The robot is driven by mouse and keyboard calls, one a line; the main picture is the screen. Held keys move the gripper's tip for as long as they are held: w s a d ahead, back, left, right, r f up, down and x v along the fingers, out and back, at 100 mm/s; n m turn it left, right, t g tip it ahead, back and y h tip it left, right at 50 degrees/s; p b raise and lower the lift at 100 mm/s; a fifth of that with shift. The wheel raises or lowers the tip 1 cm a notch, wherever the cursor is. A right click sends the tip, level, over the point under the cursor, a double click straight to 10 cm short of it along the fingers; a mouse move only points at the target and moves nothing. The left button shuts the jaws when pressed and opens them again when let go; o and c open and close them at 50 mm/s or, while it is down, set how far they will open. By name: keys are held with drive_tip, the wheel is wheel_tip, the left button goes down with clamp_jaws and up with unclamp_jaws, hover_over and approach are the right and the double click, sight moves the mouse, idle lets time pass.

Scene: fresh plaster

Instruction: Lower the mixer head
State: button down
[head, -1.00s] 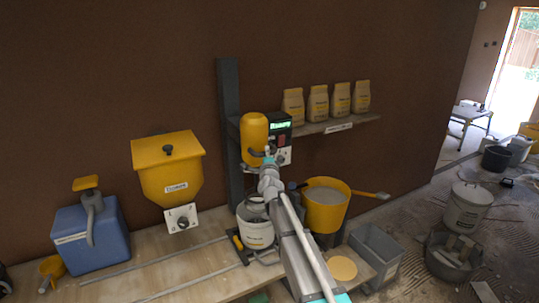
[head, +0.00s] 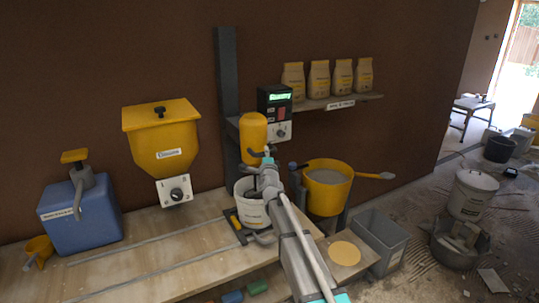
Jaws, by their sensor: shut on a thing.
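The mixer head is a yellow cylinder (head: 253,132) on a dark upright column (head: 227,75). It sits low, just above the white bucket (head: 251,212), and dark parts below it reach into the bucket's mouth. My gripper (head: 267,158) is at the lower right of the mixer head, shut on what looks like its handle; the fingers are small and partly hidden by my wrist. My arm covers the right side of the bucket.
A control box (head: 275,108) with a lit green display stands beside the column. A yellow hopper (head: 161,145) and blue container (head: 83,212) stand left. A yellow tub (head: 327,190), grey bin (head: 378,240) and bag shelf (head: 335,102) are right.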

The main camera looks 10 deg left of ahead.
drive_tip(key=f+b, duration=0.1)
drive_tip(key=f, duration=0.1)
drive_tip(key=f+b, duration=0.1)
drive_tip(key=b, duration=0.1)
drive_tip(key=shift+a+f, duration=0.2)
drive_tip(key=shift+f, duration=0.2)
drive_tip(key=shift+s, duration=0.1)
drive_tip(key=shift+c, duration=2.4)
unclamp_jaws()
drive_tip(key=shift+f, duration=0.15)
drive_tip(key=shift+d, duration=0.1)
